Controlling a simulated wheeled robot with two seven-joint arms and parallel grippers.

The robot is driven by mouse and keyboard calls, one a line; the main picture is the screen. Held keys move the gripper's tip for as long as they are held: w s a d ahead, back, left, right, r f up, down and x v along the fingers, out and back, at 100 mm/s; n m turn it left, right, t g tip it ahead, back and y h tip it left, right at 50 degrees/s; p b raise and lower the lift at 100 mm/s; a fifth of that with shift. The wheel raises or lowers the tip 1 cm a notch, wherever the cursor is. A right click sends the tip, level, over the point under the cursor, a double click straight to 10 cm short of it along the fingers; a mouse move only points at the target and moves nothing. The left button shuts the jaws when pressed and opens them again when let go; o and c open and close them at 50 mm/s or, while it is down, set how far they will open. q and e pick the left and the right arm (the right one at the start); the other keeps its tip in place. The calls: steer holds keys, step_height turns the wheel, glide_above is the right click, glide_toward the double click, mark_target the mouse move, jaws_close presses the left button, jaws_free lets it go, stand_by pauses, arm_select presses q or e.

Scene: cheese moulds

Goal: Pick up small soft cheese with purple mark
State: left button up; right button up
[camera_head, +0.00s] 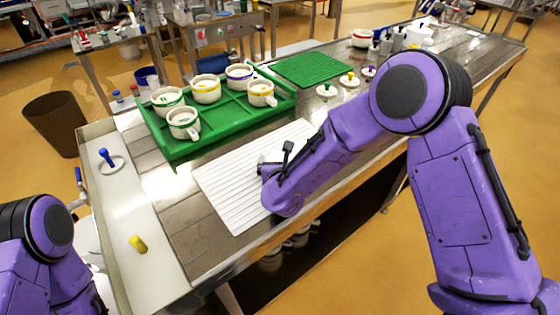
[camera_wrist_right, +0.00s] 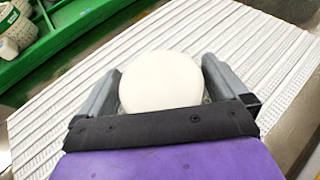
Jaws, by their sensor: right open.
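A round, plain white cheese (camera_wrist_right: 162,80) lies on the white ribbed mat (camera_head: 225,190) in the right wrist view. My right gripper (camera_wrist_right: 163,78) is open around it, one finger on each side. I cannot tell whether the fingers touch it. No purple mark shows on the cheese. In the head view the right gripper (camera_head: 262,166) is low over the mat, and the cheese is hidden behind the gripper and forearm. A white mould with a purple mark (camera_head: 240,76) stands on the green tray (camera_head: 190,151). My left gripper is out of view.
Several other white moulds with green or yellow marks stand on the green tray. A yellow plug (camera_head: 138,243) and a blue-handled ring tool (camera_head: 107,158) lie on the left board. The mat's lower left is clear.

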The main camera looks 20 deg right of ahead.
mark_target(280, 158)
steer(key=c, duration=0.6)
steer(key=shift+r, duration=0.25)
step_height(280, 158, up, 3)
steer(key=shift+w+f+p, duration=0.1)
steer(key=shift+p, duration=0.9)
steer(key=s+r+p, duration=0.5)
steer(key=s+r, duration=0.4)
steer(key=s, duration=0.5)
steer(key=shift+d+r+p, duration=0.35)
steer(key=shift+d, duration=0.1)
